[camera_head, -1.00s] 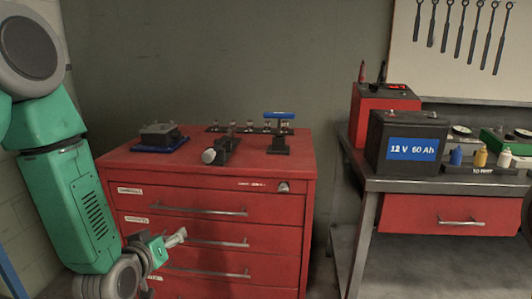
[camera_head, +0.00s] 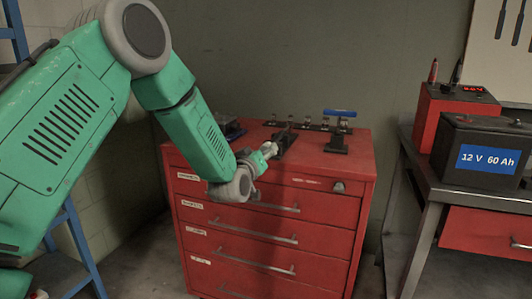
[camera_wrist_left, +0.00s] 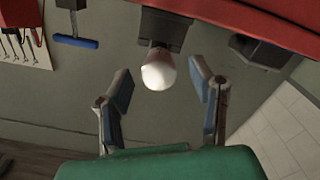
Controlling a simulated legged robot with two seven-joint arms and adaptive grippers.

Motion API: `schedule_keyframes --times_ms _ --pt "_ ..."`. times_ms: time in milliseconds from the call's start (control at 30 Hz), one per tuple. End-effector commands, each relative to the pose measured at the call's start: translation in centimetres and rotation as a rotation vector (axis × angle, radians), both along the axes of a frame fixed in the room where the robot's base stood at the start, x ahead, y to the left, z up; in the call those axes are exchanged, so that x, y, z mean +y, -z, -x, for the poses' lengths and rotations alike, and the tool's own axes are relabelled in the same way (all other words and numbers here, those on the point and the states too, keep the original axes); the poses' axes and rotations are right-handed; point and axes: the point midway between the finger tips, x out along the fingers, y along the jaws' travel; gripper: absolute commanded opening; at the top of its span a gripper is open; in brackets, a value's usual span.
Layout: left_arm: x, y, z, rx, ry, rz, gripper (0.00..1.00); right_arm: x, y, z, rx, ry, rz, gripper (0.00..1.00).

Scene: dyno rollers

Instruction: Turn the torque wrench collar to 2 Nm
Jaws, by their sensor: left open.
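The torque wrench (camera_head: 286,138) appears to be the dark tool in a holder on top of the red cabinet, its pale round end towards me. In the left wrist view this pale rounded end, likely the collar (camera_wrist_left: 158,72), points towards the camera below a dark block (camera_wrist_left: 165,28). My left gripper (camera_head: 264,157) is at the cabinet's front top edge, close to that end. In the left wrist view my left gripper (camera_wrist_left: 161,82) is open, one finger on each side of the pale end, with gaps visible on both sides. Any scale markings are too small to read. My right gripper is not in view.
A blue-handled T-shaped tool (camera_head: 339,114) stands right of the wrench on the red cabinet (camera_head: 345,165). A dark box (camera_head: 232,130) lies partly hidden behind my arm. A workbench (camera_head: 428,195) with a battery (camera_head: 482,155) stands at the right. A blue ladder (camera_head: 78,245) is at the left.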

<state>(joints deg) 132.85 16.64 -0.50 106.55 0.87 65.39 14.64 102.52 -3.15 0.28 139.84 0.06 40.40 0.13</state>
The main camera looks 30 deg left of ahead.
Motion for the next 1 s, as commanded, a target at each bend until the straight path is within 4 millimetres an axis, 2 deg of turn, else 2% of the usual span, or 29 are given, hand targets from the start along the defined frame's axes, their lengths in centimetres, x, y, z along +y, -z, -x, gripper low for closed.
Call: schedule_keyframes --times_ms 200,500,633,667,1000 --pt "0.4 0.0 -1.7 0.001 0.0 0.0 0.5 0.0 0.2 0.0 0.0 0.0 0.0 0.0" --pt "0.4 0.0 -1.9 0.002 0.001 0.0 0.5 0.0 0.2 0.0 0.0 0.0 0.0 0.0" --pt "0.4 0.0 -1.9 0.002 0.001 -0.001 0.04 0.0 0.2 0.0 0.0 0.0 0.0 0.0" --pt "0.4 0.0 -1.9 0.002 0.001 -0.001 0.0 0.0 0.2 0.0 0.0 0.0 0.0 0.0" --pt "0.4 0.1 -1.9 0.011 0.0 -0.03 0.0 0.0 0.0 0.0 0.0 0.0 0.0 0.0"
